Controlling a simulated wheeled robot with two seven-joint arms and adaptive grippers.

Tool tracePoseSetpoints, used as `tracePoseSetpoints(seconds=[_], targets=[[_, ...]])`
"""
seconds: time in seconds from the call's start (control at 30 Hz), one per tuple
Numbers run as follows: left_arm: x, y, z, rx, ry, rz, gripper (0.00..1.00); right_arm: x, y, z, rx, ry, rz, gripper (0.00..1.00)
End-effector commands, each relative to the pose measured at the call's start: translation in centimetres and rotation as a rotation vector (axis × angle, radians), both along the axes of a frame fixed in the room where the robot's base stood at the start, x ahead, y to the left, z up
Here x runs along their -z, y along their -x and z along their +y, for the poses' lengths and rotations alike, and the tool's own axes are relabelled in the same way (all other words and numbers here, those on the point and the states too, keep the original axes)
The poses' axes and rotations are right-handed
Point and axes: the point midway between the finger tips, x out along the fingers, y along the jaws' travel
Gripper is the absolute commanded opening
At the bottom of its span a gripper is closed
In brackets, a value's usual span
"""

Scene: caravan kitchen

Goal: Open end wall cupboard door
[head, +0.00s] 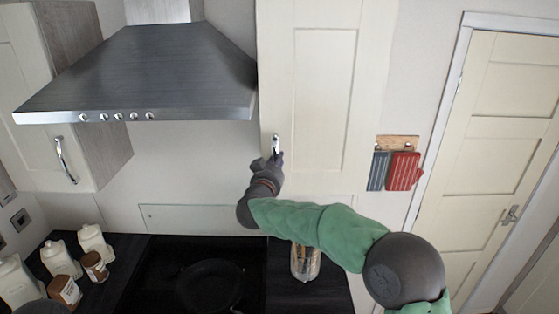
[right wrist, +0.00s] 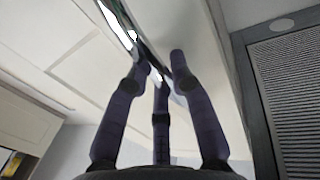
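The end wall cupboard door (head: 325,85) is a tall cream panel to the right of the cooker hood and looks closed. Its silver bar handle (head: 275,143) is upright near the door's lower left edge. My right gripper (head: 274,160) is at the handle, and its fingers hide the handle's lower part. In the right wrist view the purple fingers (right wrist: 160,68) bend inward around the shiny handle (right wrist: 121,25), with their tips close to the door face. My left gripper is in neither view.
The steel cooker hood (head: 150,70) juts out left of the door. Below are a dark hob with a pan (head: 210,286), a glass jar (head: 305,264) and several canisters (head: 60,260). Grey and red cloths (head: 404,171) hang on the right. A room door (head: 490,150) stands farther right.

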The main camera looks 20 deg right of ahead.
Motion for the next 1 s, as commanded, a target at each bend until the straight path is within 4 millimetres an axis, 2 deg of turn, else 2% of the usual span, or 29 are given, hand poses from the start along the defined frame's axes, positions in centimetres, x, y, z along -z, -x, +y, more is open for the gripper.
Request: tracePoseSetpoints(seconds=[0.1, 0.13, 0.2, 0.23, 0.67, 0.87, 1.0], targets=[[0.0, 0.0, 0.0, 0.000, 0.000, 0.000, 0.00, 0.0, 0.0, 0.0, 0.000, 0.000, 0.000, 0.24], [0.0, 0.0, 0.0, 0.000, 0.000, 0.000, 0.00, 0.0, 0.0, 0.0, 0.000, 0.000, 0.000, 0.21], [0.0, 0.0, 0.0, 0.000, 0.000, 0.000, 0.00, 0.0, 0.0, 0.0, -0.001, 0.001, 0.000, 0.01], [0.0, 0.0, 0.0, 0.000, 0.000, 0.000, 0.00, 0.0, 0.0, 0.0, -0.001, 0.001, 0.000, 0.00], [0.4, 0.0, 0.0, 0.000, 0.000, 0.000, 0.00, 0.3, 0.7, 0.1, -0.023, 0.001, 0.004, 0.00], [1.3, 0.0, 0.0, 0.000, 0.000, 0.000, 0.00, 0.5, 2.7, 0.2, -0.086, 0.000, 0.006, 0.00], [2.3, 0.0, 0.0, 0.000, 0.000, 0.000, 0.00, 0.7, 4.8, 0.3, -0.153, -0.001, 0.008, 0.00]])
